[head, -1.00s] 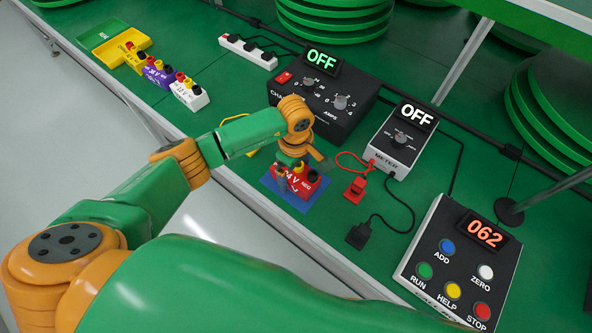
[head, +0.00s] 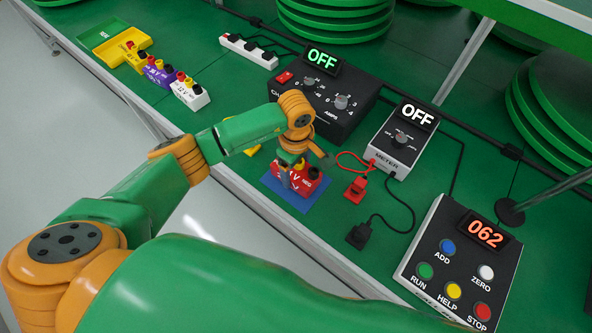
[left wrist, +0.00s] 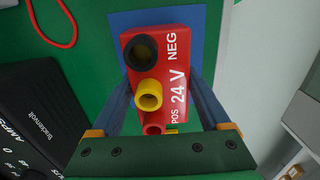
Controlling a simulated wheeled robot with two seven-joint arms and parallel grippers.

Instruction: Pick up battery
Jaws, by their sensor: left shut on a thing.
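A red 24 V battery (head: 303,186) sits on a blue mat (head: 318,203) near the front edge of the green bench. It also shows in the left wrist view (left wrist: 178,50), with a black NEG terminal, a yellow terminal and a red POS terminal partly hidden near my gripper. My left gripper (head: 290,180) reaches down over the battery. In the left wrist view its two fingers (left wrist: 168,100) are on either side of the battery's body, shut on it. The battery still appears to rest on the mat. My right gripper is not in view.
A charger box (head: 325,108) reading OFF stands behind the battery. A meter (head: 398,140) with a red clip (head: 356,189) and a black clip (head: 359,236) is to the right. Purple (head: 157,72) and white (head: 190,95) batteries, a yellow tray (head: 112,52) and a button panel (head: 458,265) flank it.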

